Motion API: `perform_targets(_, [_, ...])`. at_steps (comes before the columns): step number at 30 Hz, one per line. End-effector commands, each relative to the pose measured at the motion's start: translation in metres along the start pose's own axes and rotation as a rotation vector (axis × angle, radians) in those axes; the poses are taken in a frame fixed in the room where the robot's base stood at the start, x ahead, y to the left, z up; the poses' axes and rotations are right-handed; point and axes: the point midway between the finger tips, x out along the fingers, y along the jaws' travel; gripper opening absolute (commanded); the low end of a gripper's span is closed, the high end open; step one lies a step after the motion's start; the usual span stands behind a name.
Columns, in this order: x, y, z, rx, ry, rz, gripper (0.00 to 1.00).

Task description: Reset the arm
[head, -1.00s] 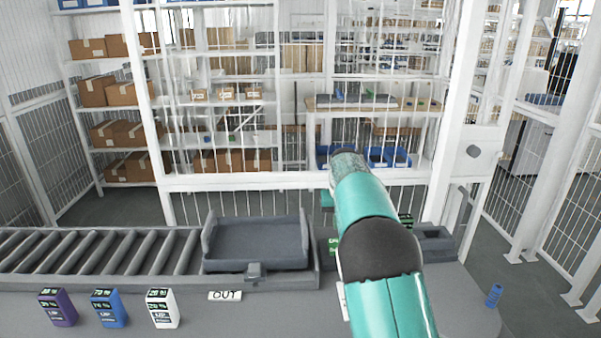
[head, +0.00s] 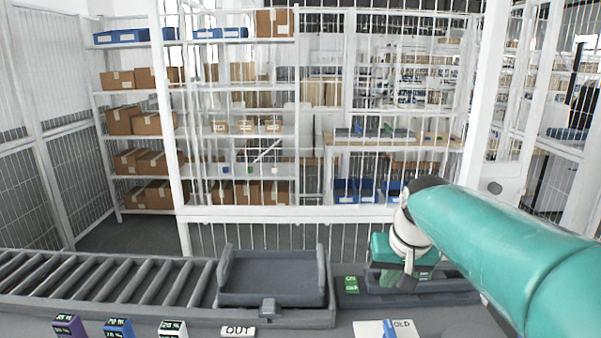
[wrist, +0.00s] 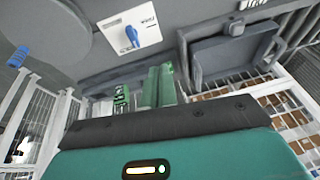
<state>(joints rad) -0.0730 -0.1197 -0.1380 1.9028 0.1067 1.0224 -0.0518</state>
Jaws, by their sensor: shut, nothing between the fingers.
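My gripper shows in the wrist view (wrist: 159,87) as two green fingers close together, with nothing between them. In the head view my teal arm reaches in from the right, and its wrist end is over the right part of the grey counter (head: 440,316). The fingertips are hard to make out there. A white card marked OLD (head: 372,328) with a blue item on it lies on the counter below. The card also shows in the wrist view (wrist: 112,29), beyond the fingers and apart from them.
A grey tray (head: 272,298) sits at the end of the roller conveyor (head: 120,280), left of my arm. Purple (head: 68,326), blue (head: 118,328) and white (head: 172,330) boxes stand at the front by the OUT label (head: 238,331). A white mesh fence (head: 300,213) and shelves are behind.

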Motion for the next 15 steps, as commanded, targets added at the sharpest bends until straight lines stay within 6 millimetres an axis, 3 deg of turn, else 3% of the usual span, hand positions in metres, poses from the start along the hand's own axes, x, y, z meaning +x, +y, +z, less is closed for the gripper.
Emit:
perform_targets(6, [-0.022, -0.003, 0.064, -0.021, 0.048, 0.008, 0.00])
perform_targets(15, [-0.026, -0.004, 0.151, -0.056, 0.114, 0.045, 0.00])
